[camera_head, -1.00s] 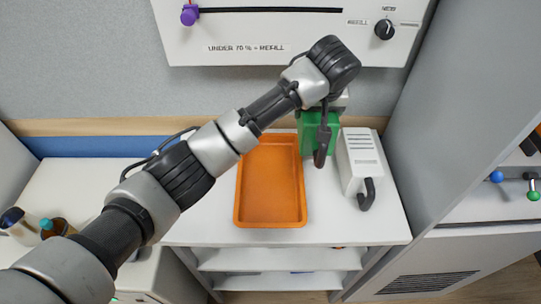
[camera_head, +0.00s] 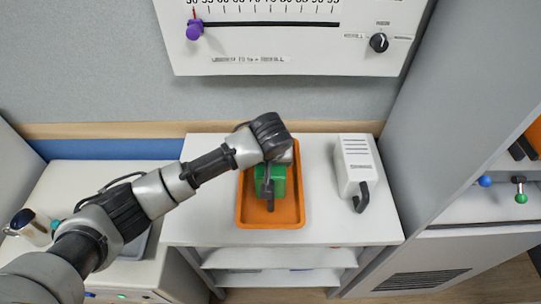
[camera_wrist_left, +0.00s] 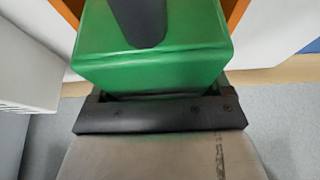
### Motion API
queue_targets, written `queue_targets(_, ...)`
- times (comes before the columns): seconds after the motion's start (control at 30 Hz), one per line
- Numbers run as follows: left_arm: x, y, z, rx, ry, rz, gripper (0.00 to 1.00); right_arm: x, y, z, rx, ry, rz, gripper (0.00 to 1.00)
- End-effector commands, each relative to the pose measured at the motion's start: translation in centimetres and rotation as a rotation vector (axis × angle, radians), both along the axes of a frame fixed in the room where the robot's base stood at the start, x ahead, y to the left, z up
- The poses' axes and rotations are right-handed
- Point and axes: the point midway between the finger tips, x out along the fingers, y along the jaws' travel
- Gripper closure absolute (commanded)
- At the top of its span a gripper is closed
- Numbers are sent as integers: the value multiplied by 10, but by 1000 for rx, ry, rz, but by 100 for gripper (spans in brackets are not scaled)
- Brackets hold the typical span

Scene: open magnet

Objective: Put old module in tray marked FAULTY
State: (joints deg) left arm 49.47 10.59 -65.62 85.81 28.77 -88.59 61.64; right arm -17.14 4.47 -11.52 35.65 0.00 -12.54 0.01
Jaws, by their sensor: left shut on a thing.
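The old module looks to be the green box (camera_head: 278,178) with a dark handle. In the head view it is over the middle of the orange tray (camera_head: 255,221); I cannot tell whether it touches the tray floor. My left gripper (camera_head: 268,165) is shut on the green module, mostly hidden under the wrist. In the left wrist view the green module (camera_wrist_left: 150,62) fills the upper middle, against the dark gripper bar (camera_wrist_left: 160,113). No FAULTY marking is readable on the tray. My right gripper is not in view.
A white module (camera_head: 355,165) with a dark handle stands on the white counter (camera_head: 330,225), right of the tray. A panel with a purple slider (camera_head: 194,30) and a dark knob (camera_head: 379,42) is on the wall behind. A tall grey cabinet bounds the right side.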

Motion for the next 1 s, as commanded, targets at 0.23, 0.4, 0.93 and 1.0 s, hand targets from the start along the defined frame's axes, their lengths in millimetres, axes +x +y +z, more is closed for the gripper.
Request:
queue_targets(0.23,1,0,0,-1,-3,0,59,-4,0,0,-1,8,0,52)
queue_targets(0.4,0,0,-3,0,0,0,13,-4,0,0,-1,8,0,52)
queue_targets(0.93,-7,-1,18,-4,-2,-2,0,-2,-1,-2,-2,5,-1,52)
queue_targets(1.0,-13,-1,31,-3,-3,-2,0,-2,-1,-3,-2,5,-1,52)
